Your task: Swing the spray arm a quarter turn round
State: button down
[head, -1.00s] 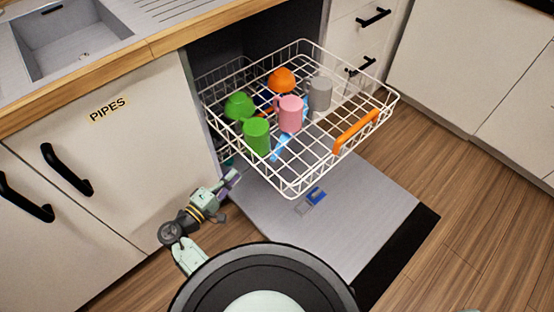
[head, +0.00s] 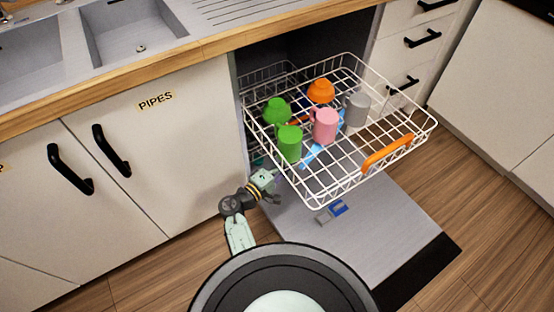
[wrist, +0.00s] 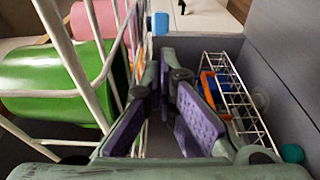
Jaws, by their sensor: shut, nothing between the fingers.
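A light-blue piece (head: 312,155), probably the spray arm, shows in part beneath the white wire rack (head: 345,193), behind its wires and the cups. In the wrist view a small blue end (wrist: 160,23) sits past my fingertips, and I cannot tell if it belongs to the same piece. My gripper (head: 270,184) is low beside the rack's left front side, at the dishwasher opening. In the wrist view its purple-padded fingers (wrist: 165,78) are shut and empty, with the tips apart from the blue end.
The rack holds green cups (head: 289,143), a pink mug (head: 324,125), a grey mug (head: 357,108) and an orange cup (head: 320,91). The dishwasher door (head: 385,235) lies open below. In the wrist view, rack wires are close at left and a small wire basket (wrist: 232,92) is at right.

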jog(key=shift+s+d, duration=0.15)
jog(key=shift+d, duration=0.15)
jog(key=shift+s+d, duration=0.85)
jog(key=shift+d, duration=0.2)
